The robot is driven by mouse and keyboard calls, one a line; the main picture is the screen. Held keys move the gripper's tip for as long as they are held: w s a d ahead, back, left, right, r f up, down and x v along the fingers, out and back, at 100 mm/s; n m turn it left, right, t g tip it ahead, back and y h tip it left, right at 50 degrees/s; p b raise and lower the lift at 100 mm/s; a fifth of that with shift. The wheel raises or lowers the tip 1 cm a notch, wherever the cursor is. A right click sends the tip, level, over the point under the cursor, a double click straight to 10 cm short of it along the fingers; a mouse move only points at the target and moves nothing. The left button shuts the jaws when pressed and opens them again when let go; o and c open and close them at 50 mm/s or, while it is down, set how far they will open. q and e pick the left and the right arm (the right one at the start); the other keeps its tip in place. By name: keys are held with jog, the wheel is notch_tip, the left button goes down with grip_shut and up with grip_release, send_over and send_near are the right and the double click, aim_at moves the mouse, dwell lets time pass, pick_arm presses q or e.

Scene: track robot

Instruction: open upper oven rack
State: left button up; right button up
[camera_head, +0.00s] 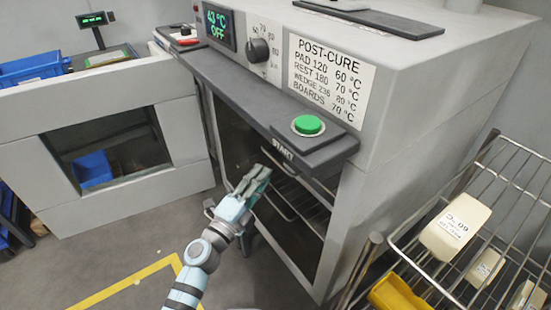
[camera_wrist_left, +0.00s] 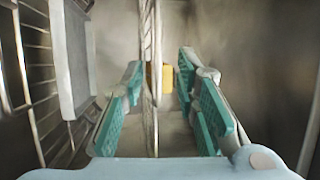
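The grey oven stands in the middle of the head view, its chamber (camera_head: 237,137) open at the front below a dark ledge. Wire racks (camera_head: 300,193) show inside it. My left gripper (camera_head: 257,182) is at the chamber opening, by the racks. In the left wrist view its teal-padded fingers (camera_wrist_left: 165,105) are spread apart. A wire rack (camera_wrist_left: 151,45), seen nearly edge-on, runs between them; I cannot tell whether they touch it. A yellow block (camera_wrist_left: 160,76) shows beyond the fingers. My right gripper is not in view.
A green START button (camera_head: 308,125) sits on the overhanging ledge above the opening. A wire shelf (camera_head: 500,205) with labelled pale blocks and a yellow bin (camera_head: 397,294) stands at the right. Another rack with a grey slab (camera_wrist_left: 75,55) shows in the wrist view. Floor at the front left is clear.

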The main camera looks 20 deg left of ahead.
aim_at(276, 161)
pick_arm(q)
jog(key=x, duration=0.7)
jog(key=shift+w+d+f+b, duration=0.1)
jog(key=shift+w+b, duration=0.1)
jog(key=shift+b, duration=0.2)
jog(key=shift+c, duration=0.2)
grip_shut()
